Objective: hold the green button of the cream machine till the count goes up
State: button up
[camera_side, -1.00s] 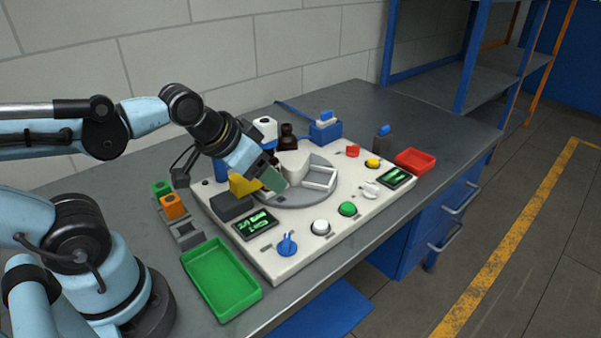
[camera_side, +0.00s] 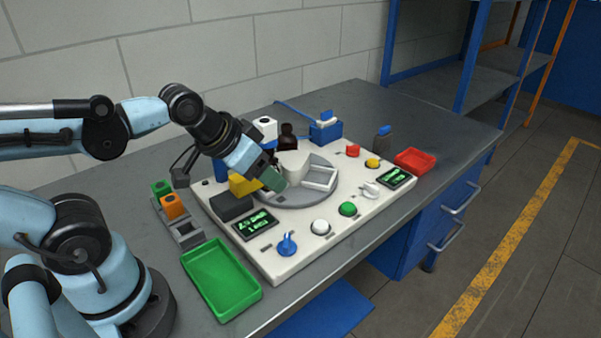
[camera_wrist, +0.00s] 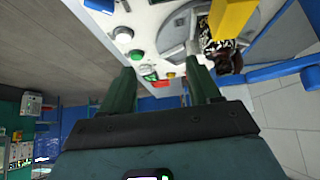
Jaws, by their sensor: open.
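The cream machine (camera_side: 292,258) lies flat on the grey bench. Its green button (camera_side: 347,209) sits near the front right, beside a white button (camera_side: 320,227). The green button also shows in the wrist view (camera_wrist: 136,54), beyond my fingertips. A lit display (camera_side: 255,224) is at the machine's left and a second display (camera_side: 397,177) at its right; I cannot read the digits surely. My gripper (camera_side: 276,184) is over the grey turntable (camera_side: 318,196), left of and apart from the green button. In the wrist view my gripper (camera_wrist: 160,78) is open and empty.
A blue knob (camera_side: 287,245) and a white tap-like part (camera_side: 370,189) flank the buttons. A green tray (camera_side: 222,279) and a red tray (camera_side: 415,160) stand at either end. An amber bottle (camera_side: 288,137) stands behind the turntable. The bench front right is clear.

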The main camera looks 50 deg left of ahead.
grip_shut()
dwell(0.3)
dwell(1.5)
